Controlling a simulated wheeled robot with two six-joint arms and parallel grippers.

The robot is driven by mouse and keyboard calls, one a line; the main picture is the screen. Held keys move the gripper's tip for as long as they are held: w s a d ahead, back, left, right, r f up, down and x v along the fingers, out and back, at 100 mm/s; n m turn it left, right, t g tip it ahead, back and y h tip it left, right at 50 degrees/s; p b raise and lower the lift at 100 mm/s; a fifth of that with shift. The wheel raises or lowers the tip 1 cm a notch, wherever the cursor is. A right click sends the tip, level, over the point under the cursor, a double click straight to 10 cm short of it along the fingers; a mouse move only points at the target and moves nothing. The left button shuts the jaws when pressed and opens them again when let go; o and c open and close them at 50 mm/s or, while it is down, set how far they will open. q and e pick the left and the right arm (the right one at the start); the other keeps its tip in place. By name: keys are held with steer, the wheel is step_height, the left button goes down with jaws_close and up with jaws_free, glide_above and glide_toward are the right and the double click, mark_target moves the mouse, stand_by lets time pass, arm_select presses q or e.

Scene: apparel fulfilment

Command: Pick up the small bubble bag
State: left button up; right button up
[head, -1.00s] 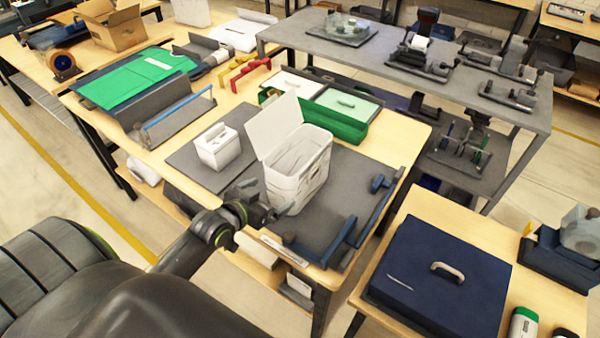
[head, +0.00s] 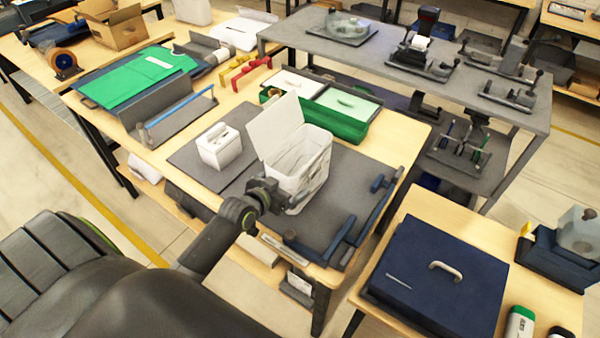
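A tall white open container (head: 308,173) with its lid flap raised stands on the dark grey mat. Pale sheet-like contents show inside it, but I cannot tell whether they include the small bubble bag. A small white box (head: 222,150) stands to its left. My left gripper (head: 286,199) is low at the container's near side, overlapping it in the picture. I cannot tell whether it touches the container, and its fingers are too small and dark to read. My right gripper is out of view.
The mat lies on a wooden table with a blue-edged corner guide (head: 345,240) at its near right. A green tray (head: 345,126) stands behind. A navy case (head: 440,275) lies on the right table. Clear lumpy items sit on the grey table (head: 430,75) and far right.

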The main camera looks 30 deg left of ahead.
arm_select(q)
steer(key=c, duration=0.6)
steer(key=shift+c, duration=0.2)
steer(key=shift+r, duration=0.1)
